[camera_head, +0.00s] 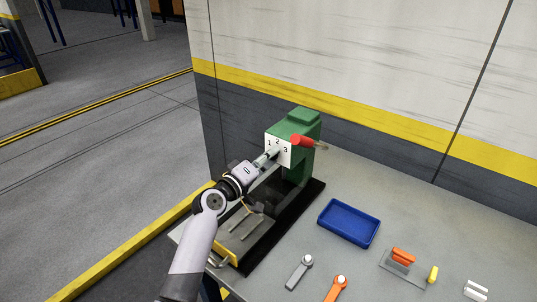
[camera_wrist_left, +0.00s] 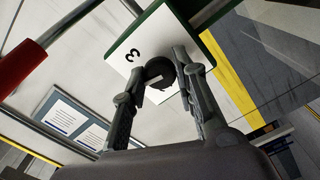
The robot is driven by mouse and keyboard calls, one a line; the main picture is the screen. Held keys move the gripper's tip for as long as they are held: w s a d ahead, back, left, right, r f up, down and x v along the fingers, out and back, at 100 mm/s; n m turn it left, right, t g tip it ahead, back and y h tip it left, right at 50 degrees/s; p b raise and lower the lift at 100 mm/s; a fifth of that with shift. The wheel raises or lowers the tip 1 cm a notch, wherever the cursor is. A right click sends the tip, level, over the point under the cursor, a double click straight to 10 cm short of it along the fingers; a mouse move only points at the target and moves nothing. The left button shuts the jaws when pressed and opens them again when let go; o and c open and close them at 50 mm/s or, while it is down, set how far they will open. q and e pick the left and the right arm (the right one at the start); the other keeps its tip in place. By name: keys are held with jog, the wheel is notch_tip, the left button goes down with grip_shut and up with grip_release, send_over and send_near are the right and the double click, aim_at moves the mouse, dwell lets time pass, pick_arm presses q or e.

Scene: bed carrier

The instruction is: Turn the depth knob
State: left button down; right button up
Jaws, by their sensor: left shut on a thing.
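The depth knob (camera_wrist_left: 159,72) is a dark round knob with a pale mark, on a white dial plate (camera_wrist_left: 128,68) of the machine. The plate, numbered 1, 2 and 3, also shows in the head view (camera_head: 287,149) on the front of a green machine head (camera_head: 300,121). My left gripper (camera_head: 269,158) reaches up to the plate and is shut on the knob, one finger on each side. In the left wrist view the 3 shows; the other numbers are not readable there. In the head view my gripper mostly hides the knob. My right gripper is not in view.
A red-gripped lever (camera_head: 302,141) sticks out right of the plate, close to my gripper. The machine's black base (camera_head: 262,244) lies below. A blue tray (camera_head: 349,223), a grey-handled tool (camera_head: 299,272), an orange-handled tool (camera_head: 336,289) and a trowel (camera_head: 402,262) lie on the table's right.

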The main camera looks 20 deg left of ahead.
pick_arm(q)
jog(key=shift+n+p, duration=0.4)
jog(key=shift+n, duration=0.8)
jog(key=c, duration=1.3)
grip_release()
jog(key=v, duration=1.2)
